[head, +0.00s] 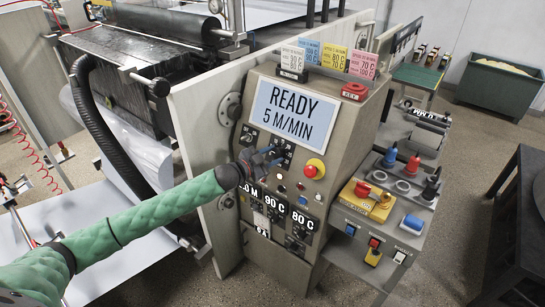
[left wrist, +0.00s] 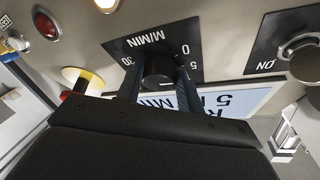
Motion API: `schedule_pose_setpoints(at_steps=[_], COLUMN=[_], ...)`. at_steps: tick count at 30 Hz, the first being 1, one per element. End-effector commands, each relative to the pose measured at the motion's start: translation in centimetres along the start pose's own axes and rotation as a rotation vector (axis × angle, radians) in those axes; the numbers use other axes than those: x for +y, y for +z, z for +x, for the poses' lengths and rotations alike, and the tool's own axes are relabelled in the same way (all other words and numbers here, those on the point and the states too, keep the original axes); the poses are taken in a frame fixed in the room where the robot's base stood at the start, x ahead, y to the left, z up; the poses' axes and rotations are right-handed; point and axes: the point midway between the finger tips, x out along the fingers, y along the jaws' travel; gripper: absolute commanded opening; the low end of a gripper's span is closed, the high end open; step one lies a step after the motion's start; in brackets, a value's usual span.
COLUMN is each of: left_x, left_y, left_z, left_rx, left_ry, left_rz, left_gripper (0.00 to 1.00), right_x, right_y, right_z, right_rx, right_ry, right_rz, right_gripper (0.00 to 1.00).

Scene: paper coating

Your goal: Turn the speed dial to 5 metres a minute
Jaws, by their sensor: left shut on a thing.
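The speed dial is a black round knob (left wrist: 158,66) on a black plate marked M/MIN, 0, 5 and 30, upside down in the left wrist view. My left gripper (left wrist: 157,86) is shut on it, one finger on each side. In the head view my left gripper (head: 262,157) reaches the cabinet front just below the display and hides most of the dial. The display (head: 291,115) reads READY 5 M/MIN. The dial's pointer is not clear to me. My right gripper is not in view.
A red stop button on a yellow ring (head: 315,169) sits right of my gripper. Small lamps and readouts, one showing 90 C (head: 274,229), lie below. A side shelf at right holds a yellow block (head: 367,205) and several coloured-topped items. Rollers (head: 165,21) stand behind.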

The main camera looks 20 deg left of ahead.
Motion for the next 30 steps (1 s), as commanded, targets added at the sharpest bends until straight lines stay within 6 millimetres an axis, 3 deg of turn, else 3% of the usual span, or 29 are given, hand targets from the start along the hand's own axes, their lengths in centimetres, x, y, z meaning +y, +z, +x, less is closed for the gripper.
schedule_pose_setpoints(at_steps=[13,25,26,28,30], left_x=[-0.2,-0.2,-0.2,-0.2,-0.2], left_y=[-0.1,-0.1,-0.1,-0.1,-0.1], left_z=[0.0,0.0,0.0,0.0,0.0], left_rx=[0.002,0.001,0.001,0.001,0.001], left_ry=[0.053,0.056,0.056,0.055,0.055], left_rz=[0.121,0.125,0.125,0.125,0.125], left_gripper=[0.14,0.14,0.41,0.55,0.59], right_x=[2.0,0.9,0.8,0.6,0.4], right_y=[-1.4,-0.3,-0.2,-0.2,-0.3], right_z=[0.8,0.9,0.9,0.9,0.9], right_rx=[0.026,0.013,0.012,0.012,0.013], right_ry=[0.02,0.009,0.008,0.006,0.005], right_rz=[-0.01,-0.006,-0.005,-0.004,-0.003], right_gripper=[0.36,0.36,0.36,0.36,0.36])
